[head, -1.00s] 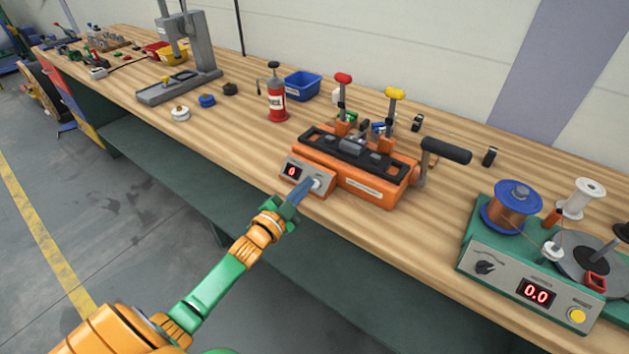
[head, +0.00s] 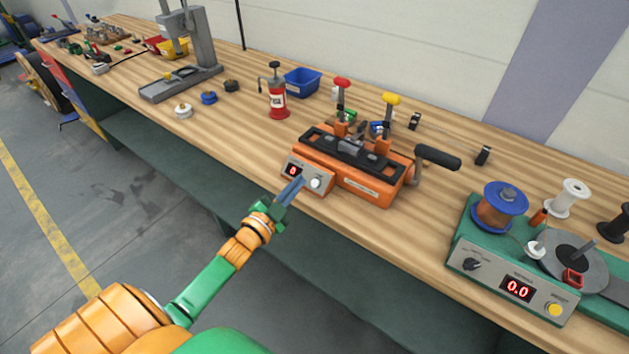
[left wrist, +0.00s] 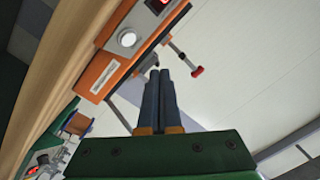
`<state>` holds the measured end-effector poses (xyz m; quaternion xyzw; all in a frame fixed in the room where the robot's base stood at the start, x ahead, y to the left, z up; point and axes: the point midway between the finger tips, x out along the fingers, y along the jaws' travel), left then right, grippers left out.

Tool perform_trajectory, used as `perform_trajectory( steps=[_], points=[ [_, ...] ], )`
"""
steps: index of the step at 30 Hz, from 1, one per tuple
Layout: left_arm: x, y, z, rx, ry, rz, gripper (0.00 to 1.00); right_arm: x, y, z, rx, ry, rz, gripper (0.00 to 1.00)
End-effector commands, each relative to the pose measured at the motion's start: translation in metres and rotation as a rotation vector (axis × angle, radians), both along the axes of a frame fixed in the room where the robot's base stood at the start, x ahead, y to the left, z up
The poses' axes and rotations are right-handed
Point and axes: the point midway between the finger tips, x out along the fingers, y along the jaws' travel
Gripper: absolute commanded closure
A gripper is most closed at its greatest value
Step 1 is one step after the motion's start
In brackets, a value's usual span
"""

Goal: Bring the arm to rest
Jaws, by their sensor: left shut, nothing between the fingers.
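My left gripper (head: 291,191) is shut and empty. In the head view it is in front of the bench edge, just left of and below the white knob on the orange machine's front panel (head: 304,177). In the left wrist view its two blue fingers (left wrist: 159,98) lie side by side, pointing toward the orange machine. The orange machine (head: 372,188) sits on the bench, with a red-knobbed lever (head: 342,84), a yellow-knobbed lever (head: 391,100) and a black-handled crank (head: 437,157). My right gripper is not in view.
A green winding unit (head: 510,270) with a blue spool (head: 499,205) stands at the right. The floor (head: 90,190) left of the bench is clear.

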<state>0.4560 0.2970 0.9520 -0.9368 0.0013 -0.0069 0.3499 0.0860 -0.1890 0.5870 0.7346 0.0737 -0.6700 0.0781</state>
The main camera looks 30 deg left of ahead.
Motion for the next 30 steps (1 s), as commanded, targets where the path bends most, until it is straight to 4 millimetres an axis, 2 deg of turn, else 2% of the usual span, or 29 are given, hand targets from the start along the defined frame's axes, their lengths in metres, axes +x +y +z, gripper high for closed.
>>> perform_trajectory(
  steps=[14, 16, 17, 20, 21, 23, 24, 26, 27, 30],
  points=[
    [0.0, 0.0, -0.001, -0.001, 0.002, 0.001, 1.0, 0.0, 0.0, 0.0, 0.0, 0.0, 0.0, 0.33],
    [-0.003, 0.0, -0.015, -0.018, 0.04, 0.01, 1.0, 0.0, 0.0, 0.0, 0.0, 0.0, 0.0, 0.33],
    [-0.006, 0.001, -0.029, -0.034, 0.078, 0.02, 1.0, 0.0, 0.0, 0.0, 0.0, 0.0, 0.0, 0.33],
    [-0.032, -0.004, -0.107, -0.125, 0.292, 0.072, 1.0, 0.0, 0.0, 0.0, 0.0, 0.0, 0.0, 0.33],
    [-0.052, -0.009, -0.146, -0.168, 0.404, 0.099, 1.0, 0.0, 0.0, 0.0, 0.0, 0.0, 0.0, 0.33],
    [-0.088, -0.019, -0.201, -0.23, 0.573, 0.14, 1.0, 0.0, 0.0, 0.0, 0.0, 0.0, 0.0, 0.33],
    [-0.115, -0.028, -0.233, -0.266, 0.684, 0.168, 1.0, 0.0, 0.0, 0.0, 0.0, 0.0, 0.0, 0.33],
    [-0.161, -0.044, -0.276, -0.313, 0.849, 0.208, 1.0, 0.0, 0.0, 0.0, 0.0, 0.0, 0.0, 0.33],
    [-0.194, -0.055, -0.299, -0.34, 0.954, 0.236, 1.0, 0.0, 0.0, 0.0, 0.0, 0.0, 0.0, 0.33],
    [-0.271, -0.08, -0.339, -0.383, 1.187, 0.294, 1.0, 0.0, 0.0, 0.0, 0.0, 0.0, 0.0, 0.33]
  ],
)
